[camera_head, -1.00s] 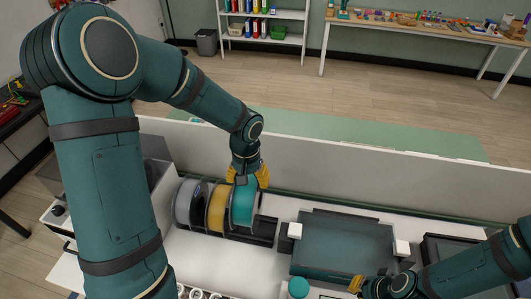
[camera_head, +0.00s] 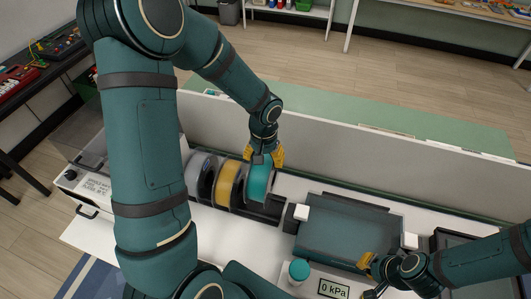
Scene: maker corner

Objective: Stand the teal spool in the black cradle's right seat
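The teal spool (camera_head: 259,184) stands upright at the right end of the row in the black cradle (camera_head: 268,212), beside the yellow spool (camera_head: 228,186). It appears seated in the right seat; its lower edge is partly hidden by the cradle's front. My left gripper (camera_head: 265,157) is right at the top of the teal spool, its yellow fingertips spread apart to either side; whether they touch it I cannot tell. My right gripper (camera_head: 368,279) is open and empty near the front of the dark teal tray-like box (camera_head: 345,236).
A grey spool (camera_head: 196,174) stands at the cradle's left. A low grey partition (camera_head: 350,158) runs behind the bench. A teal-capped jar (camera_head: 299,270) and a display reading 0 kPa (camera_head: 333,289) are in front. White bench top is clear before the cradle.

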